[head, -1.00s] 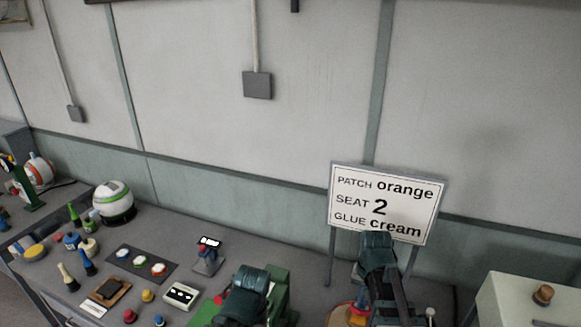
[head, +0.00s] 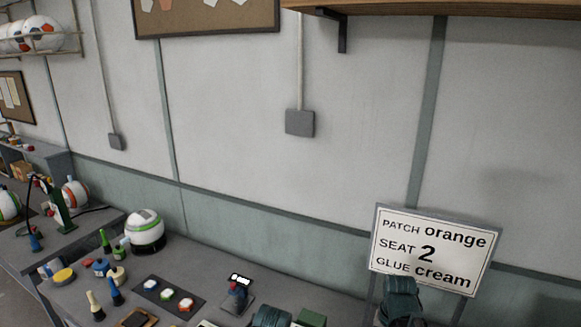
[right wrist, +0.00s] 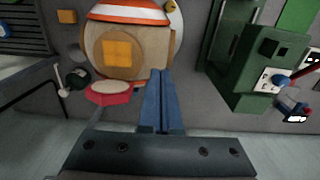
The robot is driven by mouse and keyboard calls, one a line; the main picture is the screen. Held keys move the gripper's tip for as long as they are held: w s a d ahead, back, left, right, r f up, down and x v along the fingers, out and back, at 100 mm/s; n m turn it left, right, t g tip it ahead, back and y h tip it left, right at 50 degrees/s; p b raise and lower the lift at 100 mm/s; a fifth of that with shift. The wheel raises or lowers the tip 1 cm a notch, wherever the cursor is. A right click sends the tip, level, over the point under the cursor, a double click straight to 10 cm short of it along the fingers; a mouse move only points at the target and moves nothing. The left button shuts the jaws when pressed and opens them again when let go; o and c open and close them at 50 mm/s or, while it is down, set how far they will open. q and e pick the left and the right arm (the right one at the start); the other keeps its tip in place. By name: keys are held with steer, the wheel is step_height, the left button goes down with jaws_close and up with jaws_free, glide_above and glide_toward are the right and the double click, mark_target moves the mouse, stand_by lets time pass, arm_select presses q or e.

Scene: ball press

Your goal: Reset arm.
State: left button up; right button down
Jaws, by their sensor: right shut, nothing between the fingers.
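My right gripper (right wrist: 160,76) shows in the right wrist view as two blue fingers pressed together with nothing between them. Beyond its tips is a rounded tan piece with an orange square patch (right wrist: 117,50), below an orange-and-white striped surface (right wrist: 130,12). A red-rimmed piece (right wrist: 108,94) lies just left of the fingers; I cannot tell whether they touch it. In the head view only dark rounded parts of my arms show at the bottom edge, and no left fingers are visible. The sign (head: 430,249) reads patch orange, seat 2, glue cream.
A green machine (right wrist: 245,70) stands right of my right fingers. On the bench (head: 205,268) are a striped ball (head: 145,230), a dark tray (head: 168,294) with several discs, and a small stand with a lit display (head: 237,296). A wooden shelf (head: 450,8) overhangs at upper right.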

steer(key=shift+s+a+f+b, duration=0.25)
steer(key=shift+a+f+b, duration=0.2)
steer(key=shift+f, duration=0.1)
arm_select(q)
step_height(320, 180, down, 16)
steer(key=b, duration=1.4)
steer(key=shift+d+r, duration=0.15)
arm_select(e)
steer(key=s+a+f+n, duration=0.4)
steer(key=a+f, duration=0.3)
steer(key=a, duration=0.1)
steer(key=s+a+f+n+h, duration=0.1)
steer(key=s+a+f+n, duration=0.3)
steer(key=a+f, duration=0.3)
steer(key=shift+s+a+f+n, duration=0.25)
steer(key=shift+a+n, duration=0.15)
steer(key=shift+a, duration=0.8)
